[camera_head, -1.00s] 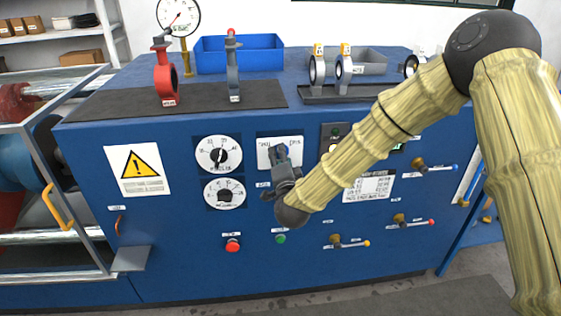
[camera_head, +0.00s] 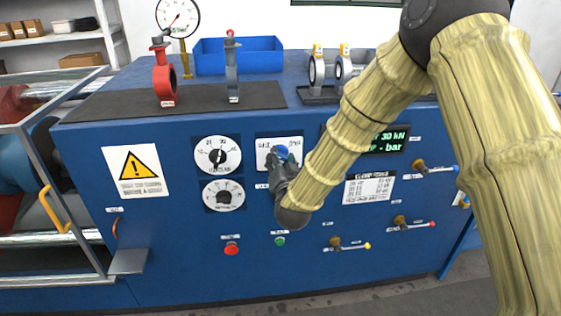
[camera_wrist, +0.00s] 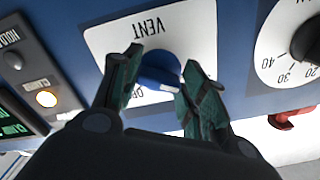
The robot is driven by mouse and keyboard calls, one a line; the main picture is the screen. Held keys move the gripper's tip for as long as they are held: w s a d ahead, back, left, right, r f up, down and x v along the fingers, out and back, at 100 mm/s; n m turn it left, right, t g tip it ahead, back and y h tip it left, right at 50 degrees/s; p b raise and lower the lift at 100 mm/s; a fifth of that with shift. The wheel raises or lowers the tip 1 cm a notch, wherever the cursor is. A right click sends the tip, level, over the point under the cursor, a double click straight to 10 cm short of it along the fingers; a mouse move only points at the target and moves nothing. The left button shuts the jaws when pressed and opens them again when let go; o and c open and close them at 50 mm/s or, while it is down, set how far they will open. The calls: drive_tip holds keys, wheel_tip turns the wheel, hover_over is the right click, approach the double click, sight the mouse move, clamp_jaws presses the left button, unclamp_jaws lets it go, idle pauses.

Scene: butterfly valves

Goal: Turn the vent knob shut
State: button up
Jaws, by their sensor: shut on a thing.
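The vent knob (camera_wrist: 160,69) is round and blue with a white mark, on a white plate (camera_wrist: 190,35) lettered VENT, which appears upside down in the wrist view. My gripper (camera_wrist: 167,65) has a dark green finger on each side of the knob and is shut on it. Part of the plate's lower lettering is hidden by a finger. In the head view the blue knob (camera_head: 282,152) shows at the tip of my gripper (camera_head: 279,158), which covers much of the plate's lower part.
Two white dials (camera_head: 218,155) sit left of the plate. A green-lettered display (camera_head: 385,139) is to the right. Below are a red button (camera_head: 231,248), a green button (camera_head: 280,241) and small levers (camera_head: 400,221). A lit button (camera_wrist: 47,99) shows in the wrist view.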

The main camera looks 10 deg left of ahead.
drive_tip(key=shift+f, duration=0.1)
idle(0.4)
drive_tip(key=o, duration=1)
drive_tip(key=v, duration=1.2)
